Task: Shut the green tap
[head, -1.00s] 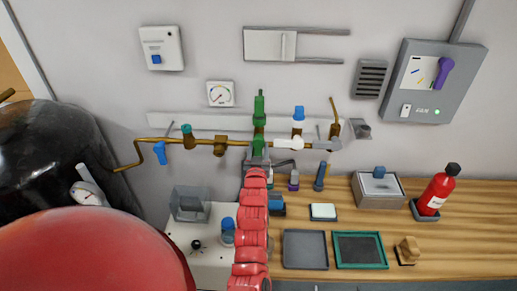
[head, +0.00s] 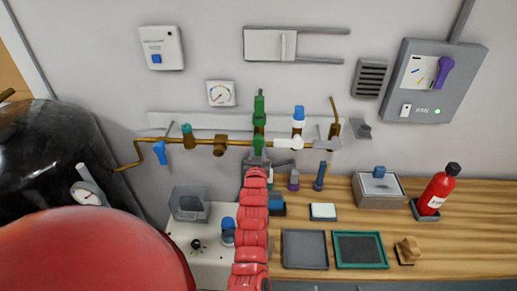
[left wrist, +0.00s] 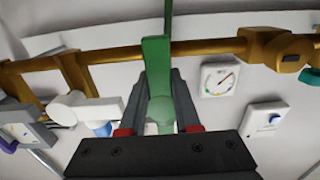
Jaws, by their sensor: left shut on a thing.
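The green tap (head: 258,120) sits on the brass pipe (head: 205,141) on the wall, and its slim upper part stands upright above the pipe. My left gripper (head: 257,161) reaches up to the tap's lower part from below. In the left wrist view, the grey fingers of the left gripper (left wrist: 160,102) are shut on the green tap (left wrist: 157,65), one on each side. The fingers and wrist hide part of the tap's lower end. My right gripper is not in view.
A white tap with a blue top (head: 298,122) is close on the right along the pipe. A blue-handled valve (head: 160,152) hangs on the left. A gauge (head: 220,93) is on the wall above. Below are a wooden bench (head: 463,222) with trays and a red extinguisher (head: 436,192).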

